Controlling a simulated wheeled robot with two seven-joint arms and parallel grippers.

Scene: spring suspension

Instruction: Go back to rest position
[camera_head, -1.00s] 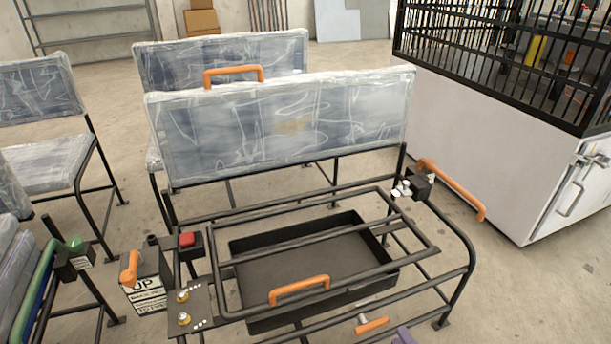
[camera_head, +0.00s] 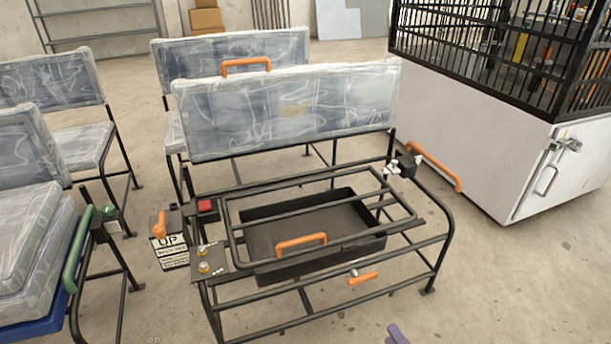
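A small purple piece of my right gripper (camera_head: 396,335) shows at the bottom edge, right of centre. The rest of it is cut off, so its opening is hidden. It appears apart from the bench and over bare floor in the picture. My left gripper is not in view. The black seat frame (camera_head: 440,262) stands in front, with a black tray (camera_head: 270,270) inside it and an orange handle (camera_head: 301,241) on its front bars. Another orange handle (camera_head: 363,279) sits low at the front. A plastic-wrapped backrest (camera_head: 290,110) stands upright behind.
A box with an orange lever (camera_head: 160,226) and a red button (camera_head: 206,206) are at the frame's left. Wrapped cushions (camera_head: 30,245) are stacked at far left. A white cabinet with a black cage (camera_head: 480,130) stands at right. Floor at lower right is clear.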

